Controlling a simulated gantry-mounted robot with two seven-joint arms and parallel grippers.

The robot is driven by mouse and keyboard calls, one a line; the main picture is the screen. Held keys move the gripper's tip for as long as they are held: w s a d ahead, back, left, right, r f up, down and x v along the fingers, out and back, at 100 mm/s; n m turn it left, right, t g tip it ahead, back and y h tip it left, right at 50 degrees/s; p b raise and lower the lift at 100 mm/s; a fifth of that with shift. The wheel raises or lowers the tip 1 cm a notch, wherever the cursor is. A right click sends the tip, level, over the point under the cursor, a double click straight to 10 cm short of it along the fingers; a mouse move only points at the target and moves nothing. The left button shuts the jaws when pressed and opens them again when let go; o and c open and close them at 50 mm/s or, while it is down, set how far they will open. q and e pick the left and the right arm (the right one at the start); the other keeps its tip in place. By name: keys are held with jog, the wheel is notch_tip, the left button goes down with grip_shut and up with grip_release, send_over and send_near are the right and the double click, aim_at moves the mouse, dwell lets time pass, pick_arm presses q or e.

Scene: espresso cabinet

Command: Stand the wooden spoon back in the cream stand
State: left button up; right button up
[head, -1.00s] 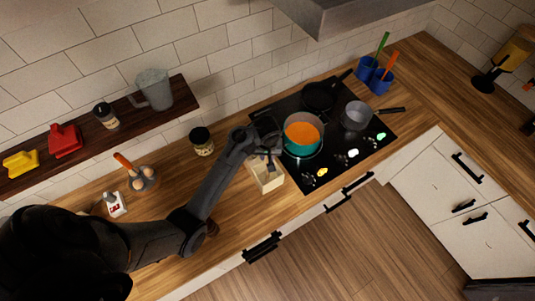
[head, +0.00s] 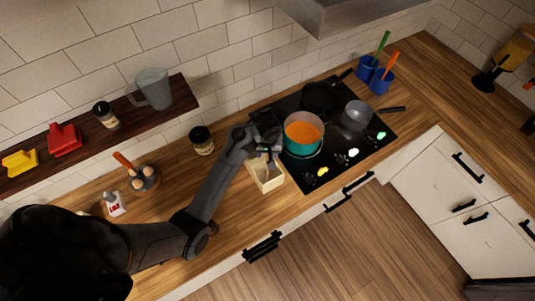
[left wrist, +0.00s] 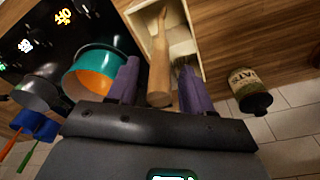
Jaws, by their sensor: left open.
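The cream stand (head: 268,184) is an open box on the wooden counter, just left of the hob. It also shows at the top of the left wrist view (left wrist: 143,22). The wooden spoon (left wrist: 160,70) reaches out of the stand toward the camera in that view, its thick near end between my fingers. My left gripper (left wrist: 160,84) is open, with a purple finger on each side of the spoon and gaps visible. In the head view my left gripper (head: 268,154) is over the stand and largely hides the spoon. The spoon's lower end is not clearly visible. My right gripper is not in view.
A teal pot (head: 303,143) with orange contents stands on the hob (head: 325,165), close right of the gripper. A dark-lidded jar (head: 202,141) is left of the stand near the wall. A utensil pot (head: 143,183) stands farther left. Counter in front of the jar is clear.

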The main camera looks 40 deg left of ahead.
pick_arm(q)
jog(key=r, duration=0.2)
jog(key=r+b, duration=0.1)
jog(key=r, duration=0.4)
jog(key=shift+s+d+r, duration=0.2)
jog(key=shift+s+d, duration=0.1)
jog(key=shift+s, duration=0.05)
jog(key=s+d+m+t, duration=0.1)
jog(key=s+d+m, duration=0.2)
jog(key=s, duration=0.4)
jog(key=s+d+m+p, duration=0.1)
jog(key=s+d+m, duration=0.2)
jog(key=s, duration=0.4)
jog(key=s+d+f+m+t+h, duration=0.1)
jog(key=s+d+m, duration=0.1)
jog(key=s, duration=0.5)
jog(key=shift+s+d+m+t, duration=0.3)
jog(key=shift+s+d+m, duration=0.1)
jog(key=shift+m, duration=0.5)
